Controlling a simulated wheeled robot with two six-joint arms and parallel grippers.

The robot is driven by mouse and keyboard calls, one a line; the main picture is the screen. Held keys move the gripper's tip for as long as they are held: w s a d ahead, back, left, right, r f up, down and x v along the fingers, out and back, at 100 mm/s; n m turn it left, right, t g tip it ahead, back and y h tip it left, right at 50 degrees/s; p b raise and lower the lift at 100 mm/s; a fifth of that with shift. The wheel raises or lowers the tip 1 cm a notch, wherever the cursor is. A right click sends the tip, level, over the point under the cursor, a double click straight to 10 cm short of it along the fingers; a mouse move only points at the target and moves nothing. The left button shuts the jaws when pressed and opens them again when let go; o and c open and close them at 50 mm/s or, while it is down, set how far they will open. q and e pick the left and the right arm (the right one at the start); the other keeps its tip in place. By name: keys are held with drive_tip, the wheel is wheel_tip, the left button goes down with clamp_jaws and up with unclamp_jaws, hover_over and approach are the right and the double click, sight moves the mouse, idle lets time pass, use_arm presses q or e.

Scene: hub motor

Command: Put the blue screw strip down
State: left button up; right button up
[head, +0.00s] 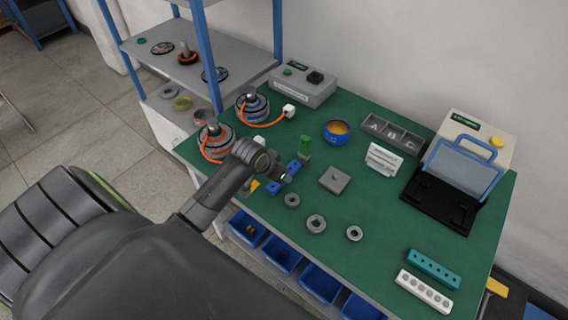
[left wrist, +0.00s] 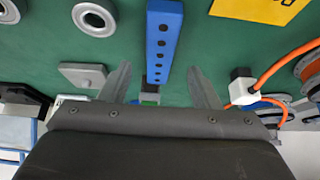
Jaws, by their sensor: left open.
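The blue screw strip (head: 273,188), a long bar with a row of dark holes, appears to lie on the green mat and is partly hidden by my left arm in the head view. In the left wrist view the blue strip (left wrist: 163,42) runs between my fingers with a gap on each side. My left gripper (left wrist: 160,70) is open around it, touching neither side as far as I can see. My right gripper is in neither view.
A grey square plate (head: 335,180) and several grey rings (head: 316,223) lie to the right. Wound hub motors (head: 216,141) with orange cables stand left. A yellow card (left wrist: 262,8) lies beside the strip. Blue bins (head: 282,254) line the front.

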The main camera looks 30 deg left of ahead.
use_arm(q)
drive_tip(key=shift+x, duration=2.15)
drive_tip(key=shift+w, duration=0.1)
drive_tip(key=shift+r, duration=0.1)
drive_tip(key=c, duration=1.2)
drive_tip(key=shift+r, duration=0.15)
drive_tip(key=shift+r, duration=0.6)
wheel_tip(320, 180, up, 15)
drive_tip(key=b, duration=0.2)
